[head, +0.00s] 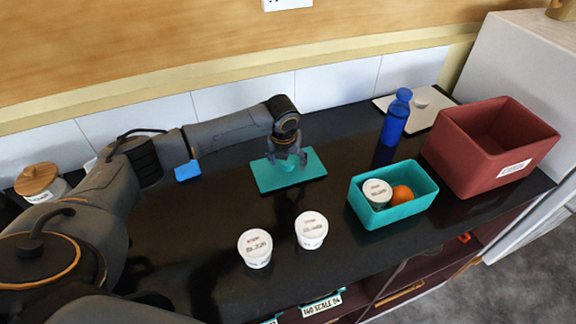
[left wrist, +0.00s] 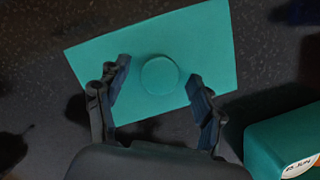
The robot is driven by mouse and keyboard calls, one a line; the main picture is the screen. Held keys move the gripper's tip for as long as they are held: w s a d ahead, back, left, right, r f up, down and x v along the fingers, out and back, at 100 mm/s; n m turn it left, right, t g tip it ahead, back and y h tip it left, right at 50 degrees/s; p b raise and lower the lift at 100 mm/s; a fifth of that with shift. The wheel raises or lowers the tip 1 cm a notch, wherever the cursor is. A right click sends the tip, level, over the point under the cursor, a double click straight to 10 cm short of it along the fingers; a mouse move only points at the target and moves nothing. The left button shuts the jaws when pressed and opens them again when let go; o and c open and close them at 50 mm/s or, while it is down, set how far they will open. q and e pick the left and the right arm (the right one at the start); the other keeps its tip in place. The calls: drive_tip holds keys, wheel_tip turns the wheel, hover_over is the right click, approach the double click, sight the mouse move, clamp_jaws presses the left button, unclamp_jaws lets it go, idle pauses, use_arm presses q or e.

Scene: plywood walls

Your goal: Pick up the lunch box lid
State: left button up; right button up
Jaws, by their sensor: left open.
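The teal lunch box lid (head: 264,179) lies flat on the dark counter, with a round knob at its middle. My left gripper (head: 288,160) is over the lid's knob, pointing down. In the left wrist view the lid (left wrist: 195,45) shows the knob (left wrist: 159,75) between the open fingers of my left gripper (left wrist: 158,85), with a gap on both sides. The open teal lunch box (head: 395,212) stands to the right, with a white cup (head: 377,192) and an orange (head: 402,197) in it. My right gripper is not in view.
Two white cups (head: 256,248) (head: 311,230) stand in front of the lid. A blue bottle (head: 395,118), a white board (head: 418,103) and a dark red bin (head: 480,150) are at the right. A blue item (head: 187,171) lies left of the lid. A wooden-lidded jar (head: 40,182) stands far left.

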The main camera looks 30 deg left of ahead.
use_arm(q)
drive_tip(key=shift+f, duration=0.2)
drive_tip(key=c, duration=1.2)
drive_tip(key=shift+r, duration=0.2)
